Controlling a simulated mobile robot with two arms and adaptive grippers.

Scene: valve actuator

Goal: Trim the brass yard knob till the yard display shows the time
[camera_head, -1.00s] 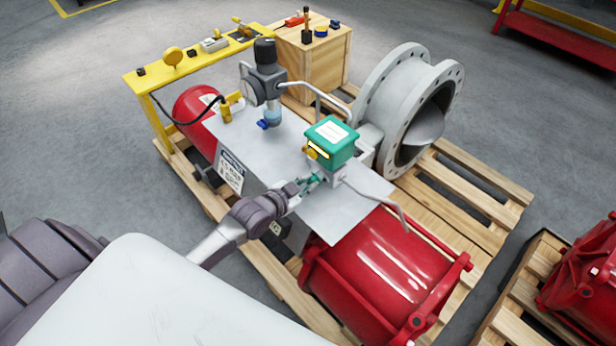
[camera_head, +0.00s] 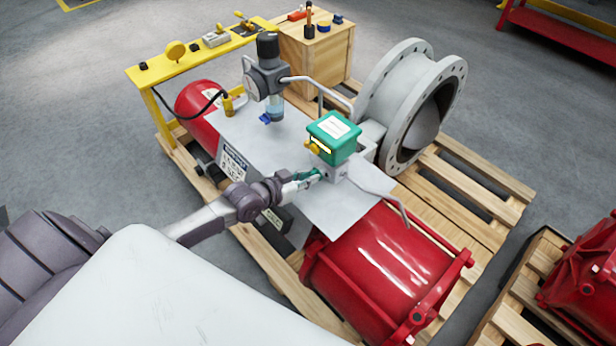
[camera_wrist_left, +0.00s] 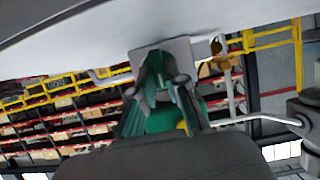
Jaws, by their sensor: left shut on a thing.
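The green box (camera_head: 336,139) stands above a grey block on the metal plate (camera_head: 262,150). A brass-yellow round knob (camera_head: 311,148) shows on the box's near left side, beside a small lit yellow strip (camera_head: 322,150); its marks are too small to read. My left gripper (camera_head: 314,175), with green fingers, is just below the box at the grey block's near side. In the left wrist view its fingers (camera_wrist_left: 160,80) meet in front of the grey block (camera_wrist_left: 178,48). They are shut on a small part there, which they hide. My right gripper is out of view.
A regulator with a gauge (camera_head: 268,80) stands behind the box. Bent grey pipes (camera_head: 318,82) run near it. A red cylinder (camera_head: 380,265) lies to the right, and a grey flanged valve (camera_head: 410,100) stands behind. A yellow bench (camera_head: 140,75) is at the back left.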

